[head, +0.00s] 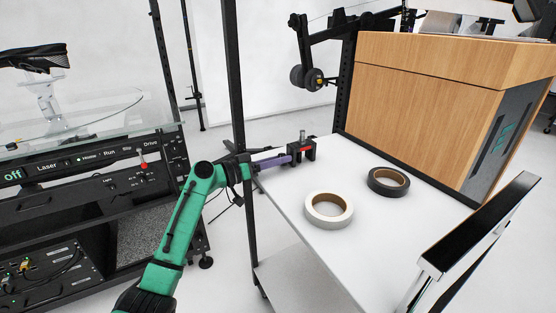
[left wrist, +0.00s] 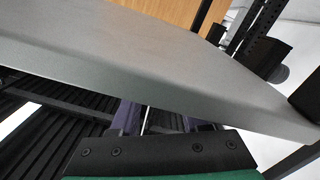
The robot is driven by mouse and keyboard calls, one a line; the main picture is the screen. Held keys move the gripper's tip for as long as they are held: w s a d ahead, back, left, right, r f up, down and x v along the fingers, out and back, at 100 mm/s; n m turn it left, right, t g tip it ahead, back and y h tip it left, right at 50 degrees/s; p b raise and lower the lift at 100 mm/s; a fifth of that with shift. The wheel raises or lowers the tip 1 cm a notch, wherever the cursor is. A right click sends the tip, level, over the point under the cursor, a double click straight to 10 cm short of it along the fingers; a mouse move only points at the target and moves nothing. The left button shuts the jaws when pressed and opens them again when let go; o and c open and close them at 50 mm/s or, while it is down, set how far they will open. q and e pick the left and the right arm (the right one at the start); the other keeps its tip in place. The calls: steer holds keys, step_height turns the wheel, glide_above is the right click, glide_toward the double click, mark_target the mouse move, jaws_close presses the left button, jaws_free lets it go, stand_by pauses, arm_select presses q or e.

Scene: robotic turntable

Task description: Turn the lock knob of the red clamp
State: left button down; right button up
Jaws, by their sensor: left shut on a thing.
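The clamp (head: 303,152), black with a red strip and a metal post on top, sits near the far left edge of the white tabletop. My left gripper (head: 286,159) comes in from the left with its purple fingers against the clamp's left side. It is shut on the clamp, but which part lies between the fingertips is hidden. In the left wrist view the purple fingers of the left gripper (left wrist: 158,117) run out of sight behind the table edge (left wrist: 150,85), and the clamp cannot be made out. My right gripper is not in view.
A white tape roll (head: 318,219) and a black tape roll (head: 374,186) lie on the white tabletop (head: 365,245). A wooden cabinet (head: 420,100) stands behind it. A black post (head: 236,105) rises close to my left gripper. A control console (head: 90,165) stands at the left.

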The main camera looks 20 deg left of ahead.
arm_select(q)
steer(key=shift+c, duration=1.9)
jaws_free()
steer(key=shift+s+a, duration=0.2)
steer(key=shift+a, duration=0.05)
steer(key=b+v, duration=0.1)
steer(key=v, duration=1.3)
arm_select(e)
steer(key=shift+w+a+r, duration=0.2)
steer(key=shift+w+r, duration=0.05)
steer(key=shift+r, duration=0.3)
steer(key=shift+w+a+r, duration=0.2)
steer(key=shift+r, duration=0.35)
